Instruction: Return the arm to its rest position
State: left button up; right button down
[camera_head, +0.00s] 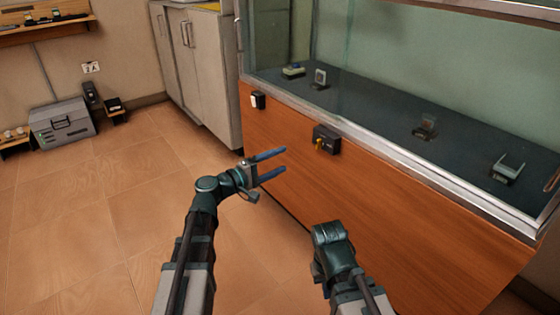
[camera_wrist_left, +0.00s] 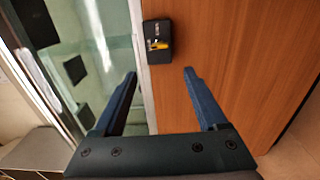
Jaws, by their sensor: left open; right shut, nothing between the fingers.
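My left gripper (camera_head: 284,161) is open and empty in the head view, its two blue fingers pointing right toward the wooden front of the display case. In the left wrist view its fingers (camera_wrist_left: 160,78) stand apart with nothing between them. A black lock box (camera_head: 326,139) with a yellow key-like piece is on the wooden panel, beyond the fingertips. The box also shows in the left wrist view (camera_wrist_left: 153,35), ahead of the open fingers and apart from them. My right arm shows at the lower middle of the head view; its gripper fingers are out of sight.
The glass display case (camera_head: 440,192) holds several small items on a dark floor. A small black-and-white switch (camera_head: 258,100) is on its panel. A grey cabinet (camera_head: 202,75) stands behind. The tiled floor (camera_head: 100,215) at left is clear.

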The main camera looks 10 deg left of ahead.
pick_arm(q)
jog(key=s+d+f+m+g+y+p, duration=0.1)
jog(key=s+d+f+m+g+p, duration=0.25)
jog(key=s+d, duration=0.25)
jog(key=s+d+f+m+g+y+p, duration=0.2)
jog(key=s+d+f+m+g+p, duration=0.15)
jog(key=s+d+g, duration=0.2)
jog(key=s+a+f+m+g+y+p, duration=0.1)
jog(key=s+a+m+g+y+p, duration=0.15)
jog(key=s+y, duration=0.35)
jog(key=s+a+m+g+y+p, duration=0.25)
jog(key=s+m+y+p, duration=0.2)
jog(key=s, duration=0.45)
notch_tip(320, 180, up, 38)
jog(key=a+n+t+p, duration=0.1)
jog(key=p, duration=3.6)
jog(key=shift+w+f, duration=0.15)
jog(key=shift+w, duration=0.05)
jog(key=shift+a+y, duration=0.1)
jog(key=shift+y, duration=0.15)
